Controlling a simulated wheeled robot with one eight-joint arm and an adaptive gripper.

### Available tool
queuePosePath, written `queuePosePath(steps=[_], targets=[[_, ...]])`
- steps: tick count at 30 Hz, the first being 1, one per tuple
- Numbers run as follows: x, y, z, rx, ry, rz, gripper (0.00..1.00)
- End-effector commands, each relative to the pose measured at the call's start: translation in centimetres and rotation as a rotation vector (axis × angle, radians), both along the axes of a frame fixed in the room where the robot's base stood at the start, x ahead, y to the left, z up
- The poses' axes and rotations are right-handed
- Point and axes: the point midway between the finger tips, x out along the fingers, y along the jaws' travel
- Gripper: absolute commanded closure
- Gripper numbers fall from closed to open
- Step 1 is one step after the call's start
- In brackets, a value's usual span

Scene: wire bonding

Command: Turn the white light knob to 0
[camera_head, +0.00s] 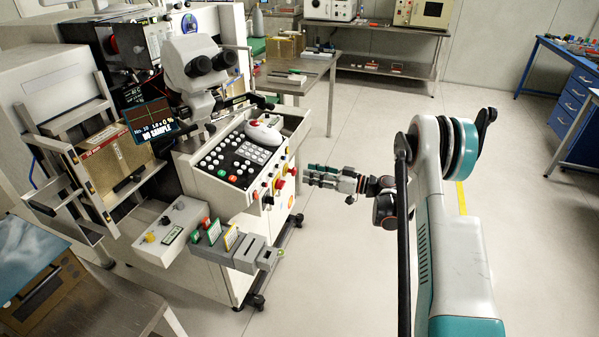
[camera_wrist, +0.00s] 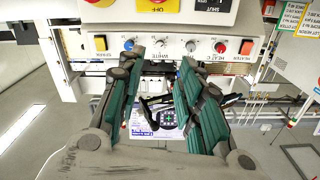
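In the wrist view a pale control panel (camera_wrist: 115,56) runs across the top, with a row of small knobs. The word WHITE shows near the middle, between two small pale knobs, one at its left (camera_wrist: 160,43) and one at its right (camera_wrist: 190,45). I cannot tell for sure which is the white light knob, and its setting is too small to read. My gripper (camera_wrist: 160,58) is open, its two teal-padded fingers spread below the panel row with nothing between them. In the head view my gripper (camera_head: 309,174) is just right of the machine's console (camera_head: 205,165).
A yellow button (camera_wrist: 100,43) and a red button (camera_wrist: 246,47) flank the row. Larger red and yellow emergency-type buttons (camera_wrist: 158,4) sit above. Floor to the right of the machine is clear.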

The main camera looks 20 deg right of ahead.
Motion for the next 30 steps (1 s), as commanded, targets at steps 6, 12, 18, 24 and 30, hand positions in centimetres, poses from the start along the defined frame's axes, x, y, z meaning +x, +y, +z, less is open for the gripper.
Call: queuePosePath(steps=[6, 12, 18, 24, 30], targets=[[-1.1, -1.5, 0.0, 0.000, 0.000, 0.000, 0.67], [-1.3, -1.7, 0.0, 0.000, 0.000, 0.000, 0.67], [-1.2, -1.7, 0.0, 0.008, 0.011, 0.000, 0.67], [-1.3, -1.8, 0.2, 0.147, 0.202, 0.000, 0.67], [-1.5, -2.1, 0.2, 0.415, 0.571, -0.001, 0.67]])
